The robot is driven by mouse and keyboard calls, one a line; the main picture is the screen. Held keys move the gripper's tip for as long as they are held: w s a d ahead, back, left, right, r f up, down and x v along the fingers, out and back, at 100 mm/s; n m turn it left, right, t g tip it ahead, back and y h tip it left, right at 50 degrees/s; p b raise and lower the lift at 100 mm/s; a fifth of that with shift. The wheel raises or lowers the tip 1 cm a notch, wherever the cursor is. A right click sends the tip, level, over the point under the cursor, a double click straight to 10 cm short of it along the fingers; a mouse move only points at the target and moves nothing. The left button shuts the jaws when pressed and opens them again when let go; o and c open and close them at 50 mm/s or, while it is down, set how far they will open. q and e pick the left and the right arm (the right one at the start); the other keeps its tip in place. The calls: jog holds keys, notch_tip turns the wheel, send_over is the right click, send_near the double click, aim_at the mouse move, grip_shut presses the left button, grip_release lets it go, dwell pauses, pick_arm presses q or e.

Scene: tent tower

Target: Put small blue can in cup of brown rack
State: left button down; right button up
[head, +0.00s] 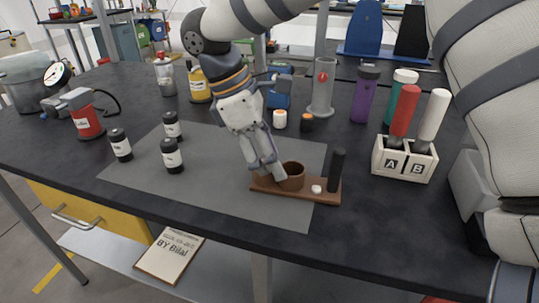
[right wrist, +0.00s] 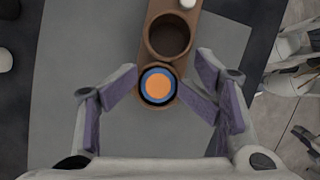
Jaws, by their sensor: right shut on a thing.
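My right gripper (head: 272,170) points down at the left end of the brown rack (head: 326,195) in the head view. In the right wrist view my right gripper (right wrist: 165,75) is shut on the small blue can (right wrist: 158,86), which shows a blue rim and an orange top. The can appears over the rack's near end, beside the brown cup (right wrist: 169,36); its height above the rack is unclear. The cup (head: 292,172) looks empty from above. In the head view the can is hidden by the fingers. My left gripper is not in view.
Several dark jars (head: 172,155) stand at left on the grey mat (head: 210,190). A white A/B holder (head: 404,160) is to the right. Bottles stand behind.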

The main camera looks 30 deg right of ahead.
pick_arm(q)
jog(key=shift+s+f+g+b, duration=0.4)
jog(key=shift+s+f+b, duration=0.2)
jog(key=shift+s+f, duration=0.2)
pick_arm(e)
jog(key=v, duration=1.3)
jog(key=shift+d+r, duration=0.1)
jog(key=shift+d, duration=0.05)
